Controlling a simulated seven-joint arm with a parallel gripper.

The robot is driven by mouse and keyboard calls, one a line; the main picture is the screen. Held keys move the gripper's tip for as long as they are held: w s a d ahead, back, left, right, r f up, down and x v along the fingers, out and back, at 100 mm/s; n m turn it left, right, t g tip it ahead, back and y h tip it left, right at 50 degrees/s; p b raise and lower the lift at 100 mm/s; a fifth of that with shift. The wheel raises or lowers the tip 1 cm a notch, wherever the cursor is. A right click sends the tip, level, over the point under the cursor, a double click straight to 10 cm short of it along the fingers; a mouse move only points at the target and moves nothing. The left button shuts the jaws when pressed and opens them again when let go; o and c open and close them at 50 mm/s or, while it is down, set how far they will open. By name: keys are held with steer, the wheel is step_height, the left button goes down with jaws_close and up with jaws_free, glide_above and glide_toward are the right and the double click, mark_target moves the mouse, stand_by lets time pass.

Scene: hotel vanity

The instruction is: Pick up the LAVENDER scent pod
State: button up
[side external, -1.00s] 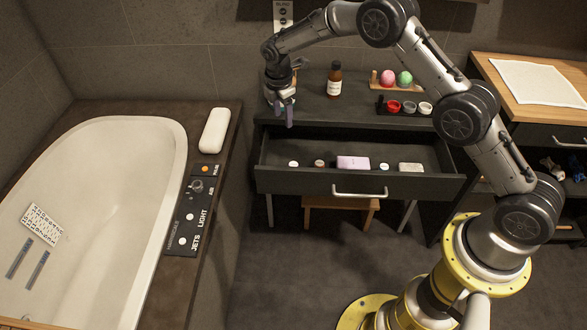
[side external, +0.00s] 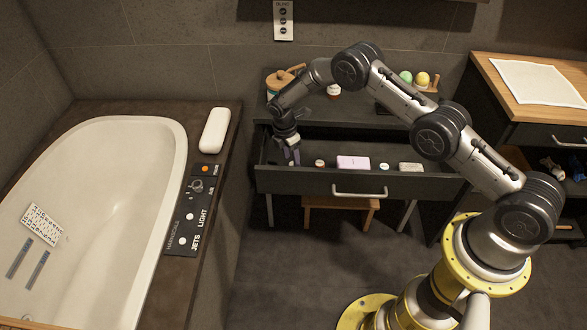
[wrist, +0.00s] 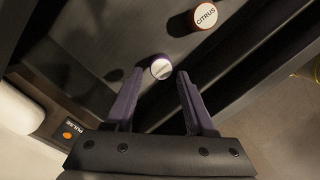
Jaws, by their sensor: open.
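My gripper (side external: 293,156) is open and points down into the left end of the open drawer. In the wrist view its two purple fingers (wrist: 160,76) stand apart. A small round pod with a pale top (wrist: 161,69) lies on the drawer floor between and just beyond the fingertips. Its label is too small to read, so I cannot tell whether it is LAVENDER. It is mostly hidden behind the fingers in the side view. A pod labelled CITRUS (wrist: 205,15) lies beyond it. Another small white-topped pod (side external: 384,166) lies farther right in the drawer, its label unreadable.
The drawer (side external: 415,186) also holds a pink box (side external: 353,162) and a pale grey block (side external: 411,167). The drawer's front and left walls are close to my gripper. The bathtub ledge with its control panel (side external: 190,210) lies to the left.

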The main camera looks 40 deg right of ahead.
steer(key=f, duration=0.4)
steer(key=shift+s+d+f, duration=0.15)
steer(key=shift+d+f, duration=0.15)
steer(key=shift+d, duration=0.05)
jaws_close()
